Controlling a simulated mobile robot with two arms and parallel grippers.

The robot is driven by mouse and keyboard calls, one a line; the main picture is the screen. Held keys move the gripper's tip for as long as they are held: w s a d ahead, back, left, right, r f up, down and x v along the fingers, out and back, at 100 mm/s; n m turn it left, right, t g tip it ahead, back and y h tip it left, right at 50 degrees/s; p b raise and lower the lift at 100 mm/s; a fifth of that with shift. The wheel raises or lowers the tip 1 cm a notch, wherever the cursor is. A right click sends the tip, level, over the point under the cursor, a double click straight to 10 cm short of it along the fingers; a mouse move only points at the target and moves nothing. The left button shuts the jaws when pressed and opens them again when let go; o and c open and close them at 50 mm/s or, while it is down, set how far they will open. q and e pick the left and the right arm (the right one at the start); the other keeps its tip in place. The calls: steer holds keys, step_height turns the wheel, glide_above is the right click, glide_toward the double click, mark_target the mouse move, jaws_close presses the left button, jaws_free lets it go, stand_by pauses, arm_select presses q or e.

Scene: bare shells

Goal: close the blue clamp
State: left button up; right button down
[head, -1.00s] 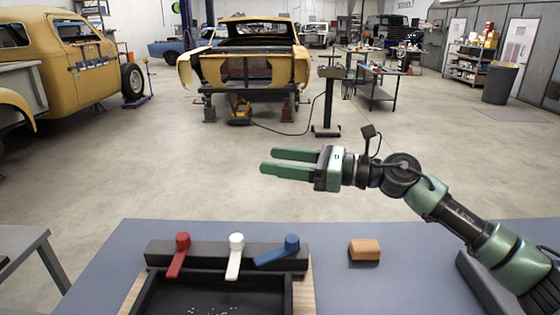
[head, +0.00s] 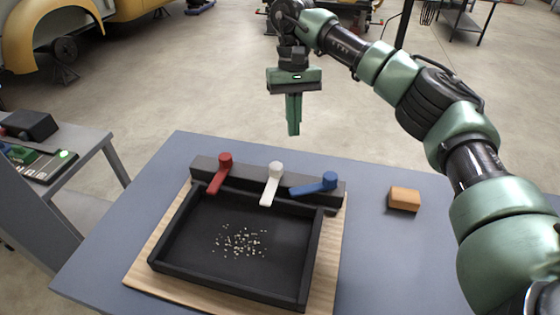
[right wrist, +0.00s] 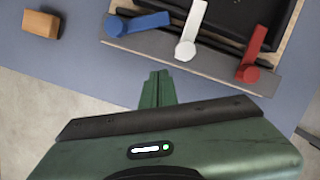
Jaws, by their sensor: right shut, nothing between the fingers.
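The blue clamp (head: 314,187) is a lever on the right end of a dark bar (head: 253,180) along the tray's far edge. Its pivot is at the right, and its arm slants left along the bar. It also shows in the right wrist view (right wrist: 140,24). The white clamp (head: 271,185) and red clamp (head: 219,175) have arms pointing toward the tray. My right gripper (head: 294,131) points down beyond the bar, apart from the clamps. Its fingers are together and empty, also in the right wrist view (right wrist: 157,78). My left gripper is not in view.
The dark tray (head: 228,285) on a wooden board (head: 143,270) holds scattered pale bits. An orange-brown block (head: 404,198) lies to the right on the blue-grey table (head: 375,260). A side bench (head: 90,140) stands at the left.

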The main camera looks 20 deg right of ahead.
mark_target(304, 184)
steer(key=shift+n+h, duration=0.3)
steer(key=x, duration=0.9)
steer(key=shift+s+d+r, duration=0.1)
steer(key=shift+s+d, duration=0.1)
steer(key=shift+s, duration=0.05)
steer(key=s, duration=0.2)
steer(key=shift+s+a+f+p, duration=0.15)
steer(key=shift+s+f+p, duration=0.15)
steer(key=shift+s+p, duration=0.1)
steer(key=shift+s+a, duration=0.1)
steer(key=shift+s, duration=0.55)
steer(key=shift+f, duration=0.1)
